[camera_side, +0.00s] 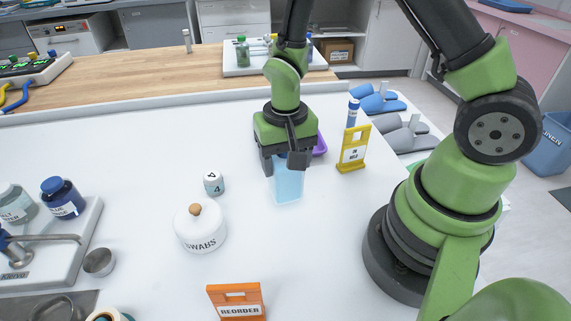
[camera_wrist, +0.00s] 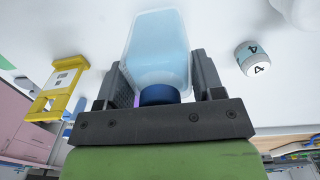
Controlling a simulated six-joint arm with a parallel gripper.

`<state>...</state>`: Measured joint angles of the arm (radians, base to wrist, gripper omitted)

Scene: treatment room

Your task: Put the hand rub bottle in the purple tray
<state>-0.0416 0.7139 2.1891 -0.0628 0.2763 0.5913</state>
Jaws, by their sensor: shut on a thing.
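The hand rub bottle (camera_side: 287,187) is a clear, light blue bottle, upright in the side view. My gripper (camera_side: 284,163) is shut on its upper part from above. In the wrist view the bottle (camera_wrist: 159,52) sits between the two fingers of my gripper (camera_wrist: 164,80), with its dark blue cap (camera_wrist: 160,95) toward the palm. I cannot tell whether its base touches the table. The purple tray (camera_side: 320,146) shows only as a small patch behind and right of my gripper; the rest is hidden.
An orange reorder sign (camera_side: 236,301) stands in front.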

